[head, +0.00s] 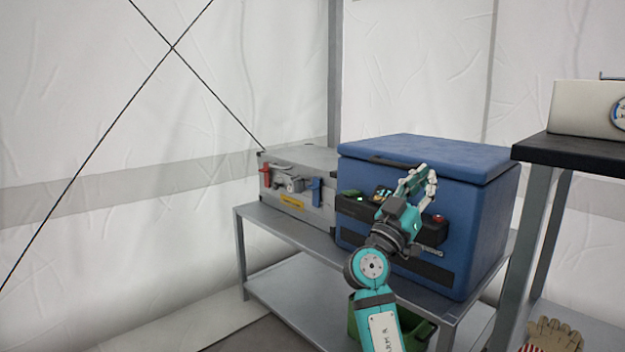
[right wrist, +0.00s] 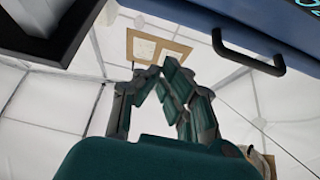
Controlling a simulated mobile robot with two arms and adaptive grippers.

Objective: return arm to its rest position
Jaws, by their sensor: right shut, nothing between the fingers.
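My right gripper (head: 420,183) is raised in front of the blue cooler box (head: 470,240) in the head view. Its arm comes up from the bottom of the picture. The fingers are shut with nothing between them. The right wrist view shows the closed fingers (right wrist: 160,85) pointing up. I cannot tell whether the gripper touches the box front. My left gripper does not show.
The box and a grey case (head: 305,180) with red and blue latches stand on a metal shelf (head: 275,232). A green bin (head: 355,325) is below. A dark-topped table (head: 575,150) stands at the right. Open room lies at the left, before the tent wall.

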